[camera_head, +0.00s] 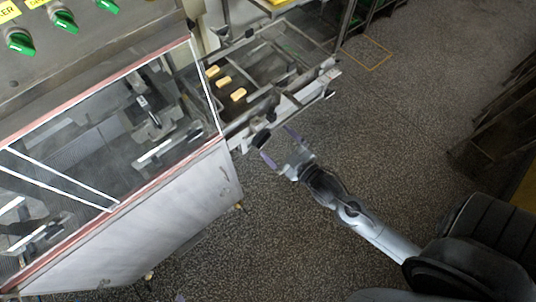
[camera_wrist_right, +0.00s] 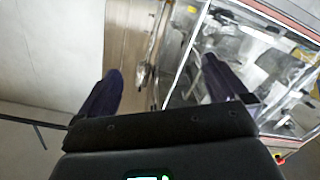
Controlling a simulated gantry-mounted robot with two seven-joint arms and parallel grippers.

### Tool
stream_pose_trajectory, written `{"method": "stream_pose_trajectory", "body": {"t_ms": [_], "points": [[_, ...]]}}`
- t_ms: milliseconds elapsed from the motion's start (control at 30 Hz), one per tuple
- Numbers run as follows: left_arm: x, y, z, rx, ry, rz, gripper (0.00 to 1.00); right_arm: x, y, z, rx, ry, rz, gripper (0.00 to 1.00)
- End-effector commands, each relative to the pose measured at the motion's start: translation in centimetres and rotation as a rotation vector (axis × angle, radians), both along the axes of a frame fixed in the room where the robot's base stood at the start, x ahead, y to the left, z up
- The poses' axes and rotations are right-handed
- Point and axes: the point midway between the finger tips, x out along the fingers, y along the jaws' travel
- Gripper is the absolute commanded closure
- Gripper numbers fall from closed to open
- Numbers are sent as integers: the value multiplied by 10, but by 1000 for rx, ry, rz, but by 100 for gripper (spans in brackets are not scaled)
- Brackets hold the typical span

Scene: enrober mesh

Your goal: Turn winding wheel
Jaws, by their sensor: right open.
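My right gripper (camera_head: 281,147) is open and empty, beside the near end of the conveyor frame at the machine's right side. In the right wrist view its two dark fingers (camera_wrist_right: 163,84) are spread wide, with a narrow metal part (camera_wrist_right: 145,74) showing beyond and between them. A small dark knob-like part (camera_head: 262,138) shows just past the fingertips in the head view. I cannot tell for sure whether either part belongs to the winding wheel, and no full wheel shape is clear. I see no contact with the gripper. My left gripper is not in view.
The machine's clear-windowed cabinet (camera_head: 185,195) fills the left. The mesh conveyor (camera_head: 283,52) carries several small yellowish pieces (camera_head: 222,81). Green switches (camera_head: 64,22) sit on the upper panel. Dark racks (camera_head: 495,125) stand at the right. The speckled floor (camera_head: 410,110) between is clear.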

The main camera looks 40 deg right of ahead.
Motion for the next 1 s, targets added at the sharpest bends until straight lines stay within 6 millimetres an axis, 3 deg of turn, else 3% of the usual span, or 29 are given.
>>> {"method": "stream_pose_trajectory", "body": {"t_ms": [33,200,400,633,833,1000], "points": [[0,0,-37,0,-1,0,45,0,-6,-40,-21,-30,-1,0],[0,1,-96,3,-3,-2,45,-2,-26,-106,-72,-92,-9,0],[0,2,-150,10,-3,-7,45,-3,-43,-175,-104,-72,-20,0],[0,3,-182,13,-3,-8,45,-3,-47,-206,-114,-71,-18,0],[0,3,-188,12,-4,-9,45,5,-46,-211,-114,-72,-17,0],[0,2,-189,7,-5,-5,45,25,-47,-210,-114,-73,-17,0]]}}
